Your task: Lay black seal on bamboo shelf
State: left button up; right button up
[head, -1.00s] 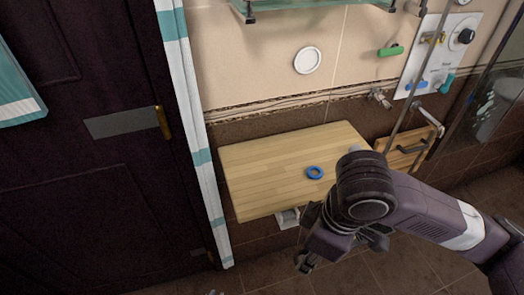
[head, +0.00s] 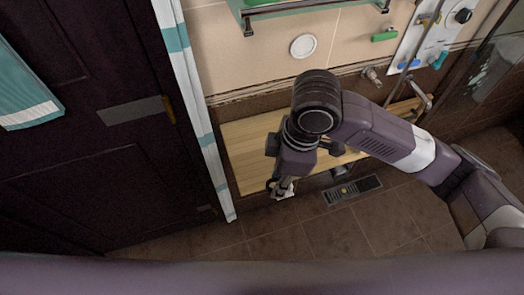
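The bamboo shelf (head: 246,148) is a pale wooden board fixed to the wall in the middle of the head view. My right arm crosses in front of it and hides much of its top. My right gripper (head: 282,187) points down near the shelf's front edge. Its fingers are small and dark, and I cannot tell how far apart they are or whether they hold anything. I cannot make out a black seal. My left gripper is not in view.
A dark door stands at left with a brass handle (head: 169,109). A glass shelf (head: 310,10) is above. The wall holds a white disc (head: 303,46), a green handle (head: 384,36) and a metal valve (head: 371,77). A dark grille (head: 352,190) lies on the floor.

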jog(key=p, duration=0.2)
send_over(261, 161)
jog(key=shift+s+d+f, duration=0.2)
jog(key=shift+f, duration=0.35)
notch_tip(261, 161, down, 5)
jog(key=shift+s+f+p, duration=0.1)
jog(key=shift+f+p, duration=0.05)
jog(key=shift+p, duration=0.65)
jog(key=shift+w+f, duration=0.15)
jog(key=shift+w, duration=0.05)
jog(key=shift+f, duration=0.15)
jog(key=o, duration=0.8)
jog(key=shift+f, duration=0.15)
